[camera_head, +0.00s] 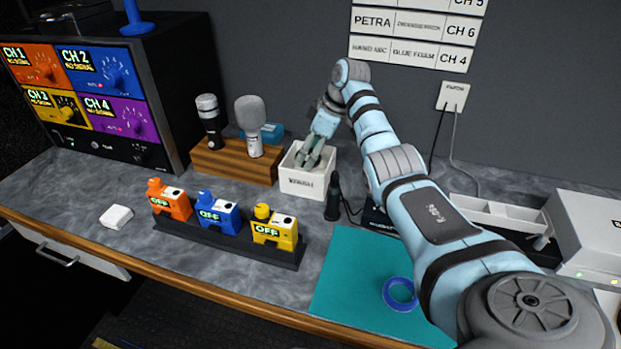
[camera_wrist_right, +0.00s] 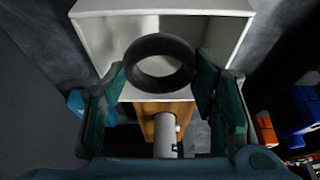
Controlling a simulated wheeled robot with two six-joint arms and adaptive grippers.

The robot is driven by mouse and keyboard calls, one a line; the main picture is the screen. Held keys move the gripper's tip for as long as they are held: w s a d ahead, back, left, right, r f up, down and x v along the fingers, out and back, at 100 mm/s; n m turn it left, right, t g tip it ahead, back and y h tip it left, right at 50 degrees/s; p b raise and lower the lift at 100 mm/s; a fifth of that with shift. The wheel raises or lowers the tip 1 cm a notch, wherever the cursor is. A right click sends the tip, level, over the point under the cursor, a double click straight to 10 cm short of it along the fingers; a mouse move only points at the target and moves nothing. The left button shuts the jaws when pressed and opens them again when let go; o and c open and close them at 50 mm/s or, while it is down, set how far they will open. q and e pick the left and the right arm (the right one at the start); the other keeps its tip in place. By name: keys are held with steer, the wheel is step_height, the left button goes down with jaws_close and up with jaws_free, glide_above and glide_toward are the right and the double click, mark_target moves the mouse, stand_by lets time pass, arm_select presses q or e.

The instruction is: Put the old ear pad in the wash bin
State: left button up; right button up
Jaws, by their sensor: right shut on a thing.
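The old ear pad is a dark ring (camera_wrist_right: 160,61) held between the fingers of my right gripper (camera_head: 310,158) in the right wrist view. In the head view the fingers hide it or it is too small to make out. The wash bin is a white open box (camera_head: 305,184) with a label on its front, near the back of the counter. My right gripper points down at the bin's opening, and the bin (camera_wrist_right: 92,28) shows behind the ring in the right wrist view. I cannot tell how deep the ring sits. My left gripper is not in view.
A wooden block with microphones (camera_head: 235,158) stands just left of the bin. A dark upright object (camera_head: 333,197) stands at its front right. Orange, blue and yellow boxes (camera_head: 218,214) sit in front. A blue ring (camera_head: 400,294) lies on a teal mat (camera_head: 345,275).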

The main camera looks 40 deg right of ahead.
steer(key=shift+f, duration=0.8)
steer(key=f, duration=0.2)
steer(key=f+b, duration=0.1)
steer(key=f, duration=0.1)
steer(key=shift+s+a+f, duration=0.1)
steer(key=shift+s+f, duration=0.1)
steer(key=shift+f, duration=0.1)
steer(key=shift+w, duration=0.1)
steer(key=shift+f, duration=0.35)
